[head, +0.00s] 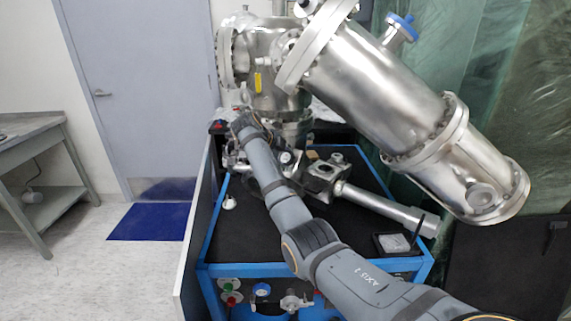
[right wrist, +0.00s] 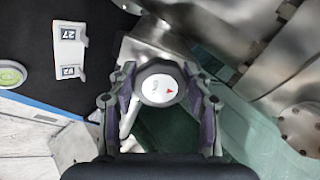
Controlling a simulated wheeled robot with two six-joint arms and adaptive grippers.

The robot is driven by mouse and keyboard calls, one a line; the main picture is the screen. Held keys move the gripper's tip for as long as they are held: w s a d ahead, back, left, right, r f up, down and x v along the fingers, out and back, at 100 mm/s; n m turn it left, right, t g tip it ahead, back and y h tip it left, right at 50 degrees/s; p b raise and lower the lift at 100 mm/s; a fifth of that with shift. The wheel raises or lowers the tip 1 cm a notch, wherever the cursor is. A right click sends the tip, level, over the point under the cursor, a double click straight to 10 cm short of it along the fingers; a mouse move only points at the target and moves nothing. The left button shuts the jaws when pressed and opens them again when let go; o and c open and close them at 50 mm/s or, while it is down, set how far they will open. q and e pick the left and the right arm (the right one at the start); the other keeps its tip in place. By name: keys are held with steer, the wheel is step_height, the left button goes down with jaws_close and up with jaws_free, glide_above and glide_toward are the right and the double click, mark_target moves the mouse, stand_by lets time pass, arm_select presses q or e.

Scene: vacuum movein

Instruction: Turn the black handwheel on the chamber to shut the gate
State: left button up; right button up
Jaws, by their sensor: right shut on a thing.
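The black handwheel (right wrist: 158,88) shows in the right wrist view as a round knob with a dark rim and a white face bearing small lettering and a red mark. My right gripper (right wrist: 160,80) is shut on it, one finger on each side of the rim. In the head view my right arm reaches from the lower right to the chamber (head: 278,70), and its gripper end is small and hard to make out among the metal parts. The gate itself is not visible. My left gripper is in neither view.
A large metal cylinder (head: 375,85) slants across the upper right. The blue-framed cart (head: 330,267) has a dark top with a metal tube (head: 385,205) and small parts on it. A workbench (head: 35,132) stands left; the floor between is open.

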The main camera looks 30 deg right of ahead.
steer(key=shift+f+m+b, duration=0.1)
steer(key=shift+m+b, duration=0.25)
steer(key=shift+m, duration=0.45)
steer(key=o, duration=1.2)
steer(key=shift+c, duration=0.2)
steer(key=v, duration=1.2)
